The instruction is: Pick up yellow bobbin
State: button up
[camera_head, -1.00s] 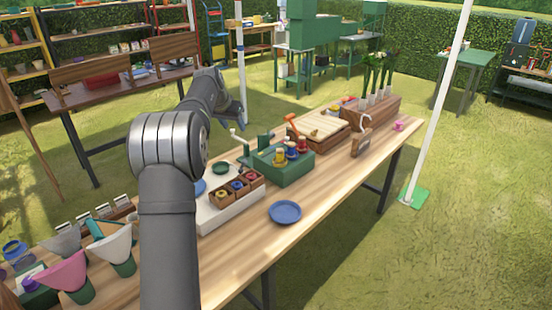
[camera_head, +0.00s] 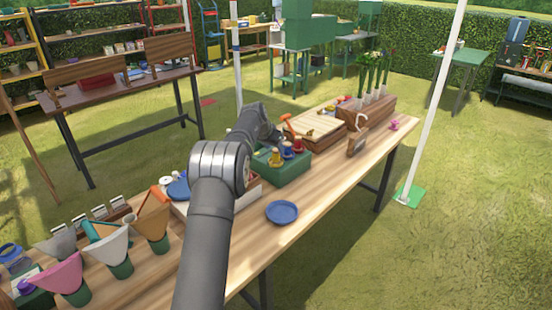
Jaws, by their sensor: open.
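A yellow bobbin (camera_head: 275,158) stands at the left of a short row of bobbins on the green box (camera_head: 293,172) on the wooden table. A red bobbin (camera_head: 287,148) and a blue bobbin (camera_head: 298,146) stand to its right. My gripper (camera_head: 275,136) is at the end of the arm, just above and behind the yellow bobbin in the picture. It is open and looks empty, apart from the bobbin. Its fingers are small and hard to make out. My arm hides part of the box's left side.
A blue plate (camera_head: 282,212) lies in front of the box. A white tray (camera_head: 247,196) is mostly behind my arm. A wooden crate (camera_head: 318,128) stands behind the box. The table's right front is clear.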

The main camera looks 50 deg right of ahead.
aim_at(275, 151)
jog(key=shift+w+x, duration=0.2)
jog(key=shift+x, duration=1.35)
jog(key=shift+w+x, duration=0.2)
jog(key=shift+x, duration=1.35)
jog(key=shift+a, duration=0.1)
jog(key=c, duration=1)
